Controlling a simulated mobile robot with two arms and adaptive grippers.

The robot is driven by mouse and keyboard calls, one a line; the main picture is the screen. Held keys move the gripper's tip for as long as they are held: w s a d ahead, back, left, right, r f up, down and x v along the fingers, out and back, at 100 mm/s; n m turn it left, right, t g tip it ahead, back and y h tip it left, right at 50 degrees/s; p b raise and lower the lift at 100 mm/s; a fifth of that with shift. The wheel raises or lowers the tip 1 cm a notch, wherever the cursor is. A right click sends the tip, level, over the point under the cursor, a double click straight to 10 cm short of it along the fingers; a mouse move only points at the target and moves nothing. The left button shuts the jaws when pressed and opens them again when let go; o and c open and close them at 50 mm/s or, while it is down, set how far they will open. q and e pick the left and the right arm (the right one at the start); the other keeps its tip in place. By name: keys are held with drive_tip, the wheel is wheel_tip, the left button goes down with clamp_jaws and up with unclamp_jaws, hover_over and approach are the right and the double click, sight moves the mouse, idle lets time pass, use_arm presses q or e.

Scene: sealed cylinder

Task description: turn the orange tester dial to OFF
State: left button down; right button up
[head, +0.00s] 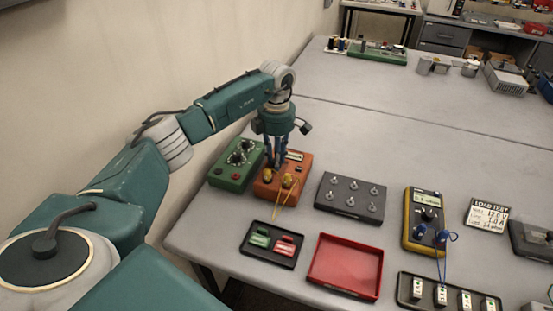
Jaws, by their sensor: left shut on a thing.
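The orange tester (265,188) stands on the grey table, right of a green box with dials. Yellow knobs or plugs (288,181) show on its top, with a thin yellow lead hanging over its front edge. My left gripper (274,168) points straight down over the tester's top, with its fingers shut on a small part there. The fingers hide what they hold, most likely the dial, and its pointer and the OFF mark cannot be read. My right gripper is not in view.
The green box (236,165) stands close at the left. A black tray (272,245) and an empty red tray (346,266) lie in front. A dark box with posts (351,196) and a yellow multimeter (424,220) stand to the right.

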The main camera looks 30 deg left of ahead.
use_arm(q)
drive_tip(key=n, duration=0.3)
drive_tip(key=shift+n+b, duration=0.3)
drive_tip(key=shift+b, duration=0.05)
drive_tip(key=n, duration=0.3)
drive_tip(key=shift+n, duration=0.3)
drive_tip(key=n, duration=0.3)
drive_tip(key=shift+n+b, duration=0.3)
drive_tip(key=shift+r+n, duration=0.1)
drive_tip(key=shift+n, duration=1.8)
drive_tip(key=c, duration=1.5)
unclamp_jaws()
drive_tip(key=shift+c, duration=0.2)
